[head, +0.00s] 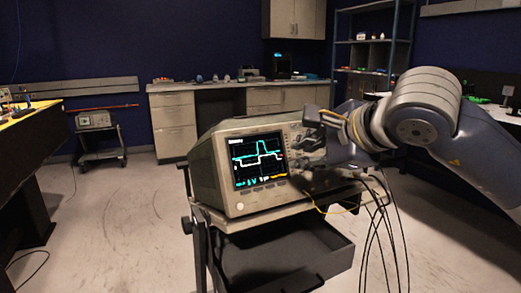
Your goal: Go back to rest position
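My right gripper (318,150) is in front of the right side of an oscilloscope (208,168), by its knob panel. It is dark and partly merges with the panel, so I cannot tell whether its fingers are open or shut, or whether they touch a knob. My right arm comes in from the right edge, bent at a large grey joint. The oscilloscope's screen (259,159) is lit with cyan and white traces. My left gripper is not in view.
The oscilloscope stands on a cart (236,222) with a dark open drawer (275,262). Black cables (378,235) hang at its right. A workbench (30,135) is at the left, and a small trolley (98,143) behind it. Cabinets (173,116) and a shelf rack (365,55) line the back. The floor left of the cart is clear.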

